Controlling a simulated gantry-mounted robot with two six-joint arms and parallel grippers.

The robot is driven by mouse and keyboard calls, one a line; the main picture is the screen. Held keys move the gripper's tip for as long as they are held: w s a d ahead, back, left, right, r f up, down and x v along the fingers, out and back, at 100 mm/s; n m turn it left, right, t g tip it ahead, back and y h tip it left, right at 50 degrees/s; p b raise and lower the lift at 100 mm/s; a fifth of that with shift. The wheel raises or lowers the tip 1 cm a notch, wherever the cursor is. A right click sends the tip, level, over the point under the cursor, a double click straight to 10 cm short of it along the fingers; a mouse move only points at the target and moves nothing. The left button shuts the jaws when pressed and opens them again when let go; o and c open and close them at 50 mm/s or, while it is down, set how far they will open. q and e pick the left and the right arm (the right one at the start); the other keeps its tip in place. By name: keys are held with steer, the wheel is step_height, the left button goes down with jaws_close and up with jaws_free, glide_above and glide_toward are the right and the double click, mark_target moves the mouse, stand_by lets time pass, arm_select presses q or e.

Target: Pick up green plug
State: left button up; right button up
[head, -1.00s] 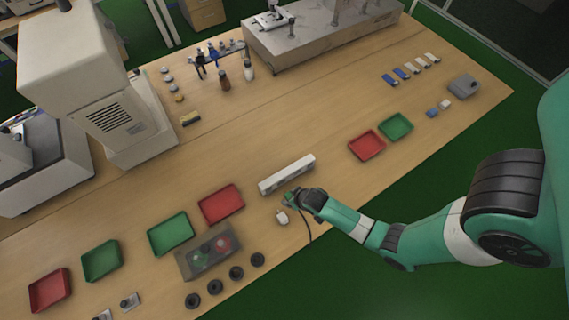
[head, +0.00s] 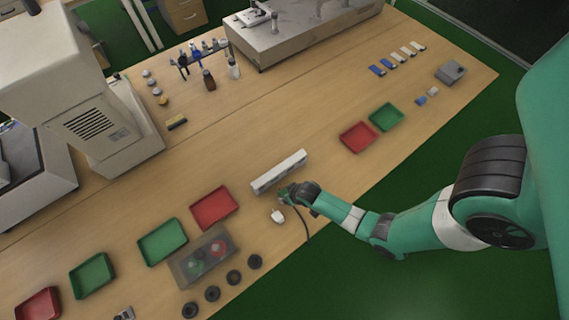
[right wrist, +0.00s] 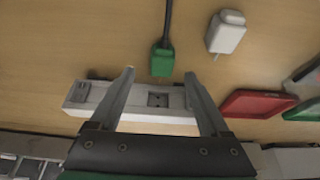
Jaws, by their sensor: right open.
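The green plug (right wrist: 162,60) with its dark cable shows in the right wrist view, just beyond and between the open fingertips. In the head view the green plug (head: 284,196) is a small patch beside my right gripper (head: 290,192), largely covered by it. My right gripper also shows in the right wrist view (right wrist: 160,76), with its two fingers spread apart and nothing between them. A white power strip (right wrist: 150,100) lies below the fingers there, and in the head view the strip (head: 279,172) lies just behind the gripper. My left gripper is out of view.
A white plug (right wrist: 227,32) lies close to the green one. A red tray (head: 214,208) and green tray (head: 163,242) stand to the left, with a button box (head: 203,256) and black rings (head: 234,277) nearby.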

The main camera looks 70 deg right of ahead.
mark_target(284, 194)
steer(key=b+x, duration=0.1)
steer(key=x, duration=0.3)
steer(key=shift+w+a+f+b, duration=0.15)
steer(key=shift+f+b, duration=0.2)
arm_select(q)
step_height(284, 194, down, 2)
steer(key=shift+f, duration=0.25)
arm_select(e)
steer(key=shift+c, duration=0.2)
jaws_close()
